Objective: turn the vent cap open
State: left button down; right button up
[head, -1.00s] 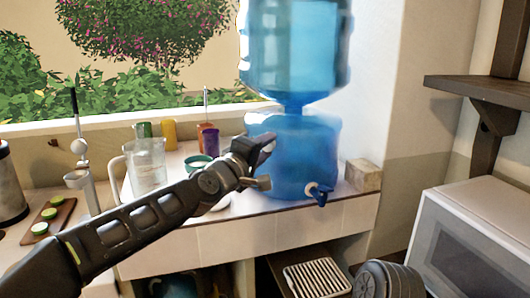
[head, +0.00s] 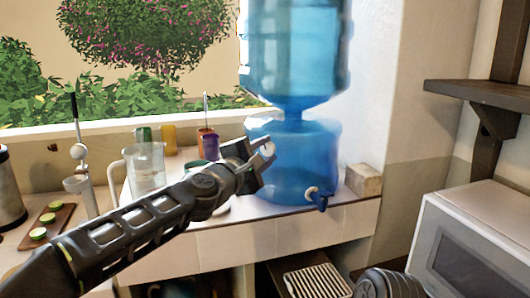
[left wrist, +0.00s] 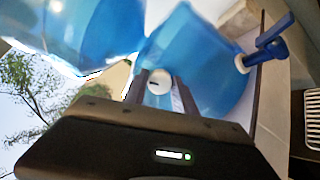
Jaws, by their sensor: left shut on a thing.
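The vent cap (left wrist: 158,82) is a small white round knob with a dark mark, on the side of the blue water dispenser base (left wrist: 205,62). My left gripper (left wrist: 158,90) has its fingers on both sides of the cap and is shut on it. In the head view my left gripper (head: 266,156) is at the left side of the blue base (head: 305,150), with a bit of the white cap (head: 267,149) showing between the fingers. A blue tap (head: 318,198) with a white collar is on the front of the base.
A large blue bottle (head: 295,60) stands on top of the base. A glass pitcher (head: 147,168) and several coloured cups stand left, behind my left arm. A wooden block (head: 363,180) is right of the base. A microwave (head: 475,245) and shelf (head: 480,92) are at right.

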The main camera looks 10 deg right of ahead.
pick_arm(q)
jog(key=c, duration=1)
grip_release()
jog(key=shift+a, duration=0.15)
jog(key=shift+s+a+f+b, duration=0.1)
jog(key=shift+s+a+b, duration=0.15)
jog(key=shift+b, duration=0.1)
jog(key=b+v, duration=0.3)
jog(key=v, duration=0.4)
jog(key=shift+d, duration=0.1)
